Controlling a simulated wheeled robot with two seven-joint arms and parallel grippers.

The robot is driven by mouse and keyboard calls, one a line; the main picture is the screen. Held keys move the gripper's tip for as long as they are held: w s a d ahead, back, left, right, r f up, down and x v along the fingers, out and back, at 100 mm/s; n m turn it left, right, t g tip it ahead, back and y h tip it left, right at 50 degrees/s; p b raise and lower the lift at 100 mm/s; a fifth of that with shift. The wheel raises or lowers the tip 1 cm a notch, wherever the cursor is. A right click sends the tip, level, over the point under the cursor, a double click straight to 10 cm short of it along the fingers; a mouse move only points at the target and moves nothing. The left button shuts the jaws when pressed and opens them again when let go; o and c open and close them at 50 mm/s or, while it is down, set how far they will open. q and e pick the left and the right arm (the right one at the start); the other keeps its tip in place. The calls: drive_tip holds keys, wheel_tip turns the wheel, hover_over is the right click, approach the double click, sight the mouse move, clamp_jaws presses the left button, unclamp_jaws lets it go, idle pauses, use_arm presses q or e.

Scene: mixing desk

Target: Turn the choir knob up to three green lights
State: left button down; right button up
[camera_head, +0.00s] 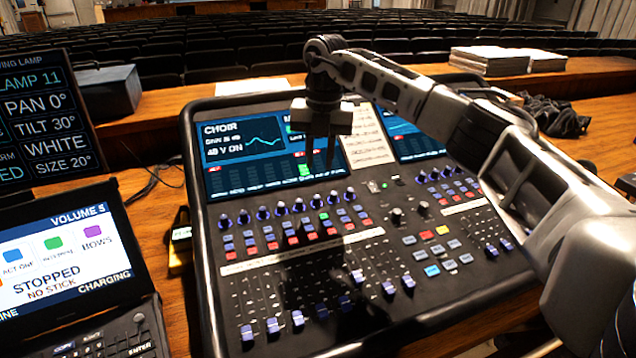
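The mixing desk (212,290) fills the middle of the view. Its left screen (222,152) reads CHOIR, with a gain line, 48 V ON and a curve. A row of purple-topped knobs (263,213) runs below this screen; I cannot tell which one is the choir knob. A green patch (305,170) shows low on the screen, and one small button (323,216) is lit green. My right gripper (320,158) points down above the screen, behind the knob row in the picture. Its two fingers are apart with nothing between them. My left gripper is out of view.
A laptop (70,265) reading STOPPED and a lamp display (40,120) stand at the left. A dark box (110,92), paper stacks (490,60) and a black cable heap (555,115) lie around the desk. Faders (300,320) fill its front; my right arm covers its right side.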

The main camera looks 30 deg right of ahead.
wheel_tip(320, 180, up, 8)
drive_tip(key=shift+d+f, duration=0.2)
drive_tip(key=shift+f, duration=0.05)
drive_tip(key=shift+s, duration=0.1)
idle(0.4)
